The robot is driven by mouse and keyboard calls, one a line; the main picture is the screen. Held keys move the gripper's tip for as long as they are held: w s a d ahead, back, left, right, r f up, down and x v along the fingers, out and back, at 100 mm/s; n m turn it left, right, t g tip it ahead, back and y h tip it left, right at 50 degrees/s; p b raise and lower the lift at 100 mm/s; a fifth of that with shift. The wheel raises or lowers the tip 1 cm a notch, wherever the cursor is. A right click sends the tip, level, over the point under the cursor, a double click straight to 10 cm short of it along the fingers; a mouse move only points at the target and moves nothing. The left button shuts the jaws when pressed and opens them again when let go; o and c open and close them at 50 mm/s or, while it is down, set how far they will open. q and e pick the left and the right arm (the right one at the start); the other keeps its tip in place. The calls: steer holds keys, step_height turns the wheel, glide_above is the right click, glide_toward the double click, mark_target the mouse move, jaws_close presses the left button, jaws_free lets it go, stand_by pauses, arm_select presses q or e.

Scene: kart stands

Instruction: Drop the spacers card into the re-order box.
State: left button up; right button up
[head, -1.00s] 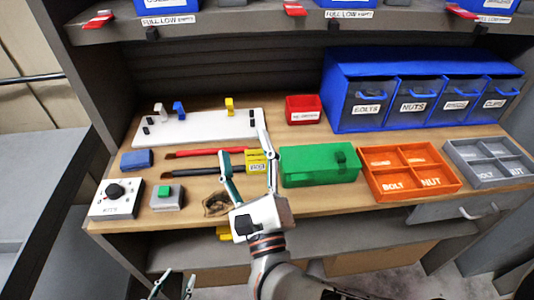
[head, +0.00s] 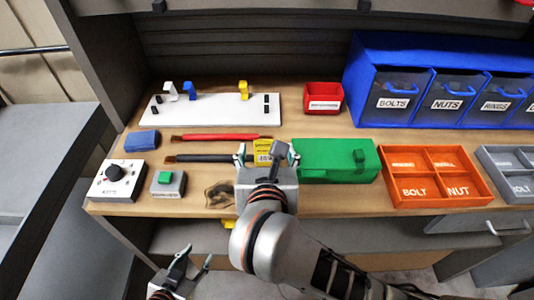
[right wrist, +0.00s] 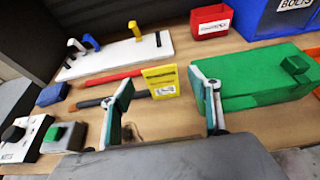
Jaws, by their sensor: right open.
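The yellow spacers card (head: 263,149) stands on the bench, just left of the green box; it also shows in the right wrist view (right wrist: 160,81), beyond and between my fingers. My right gripper (head: 266,154) is open at the card, with one finger to each side in the picture; I cannot tell that it touches the card. The red re-order box (head: 323,102) stands at the back of the bench, left of the blue drawers, and shows in the right wrist view (right wrist: 211,26). My left gripper (head: 184,270) is low at the bottom left, fingers apart and empty, below the bench front.
A green box (head: 325,173) sits close to the right of the right gripper. A white board with hooks (head: 205,112) lies behind. An orange tray (head: 440,190) and blue drawers (head: 405,60) stand at right.

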mark_target(267, 143)
steer(key=b+x, duration=0.2)
steer(key=x, duration=0.2)
steer(key=shift+w+f, duration=0.1)
steer(key=shift+w, duration=0.3)
steer(key=c, duration=1)
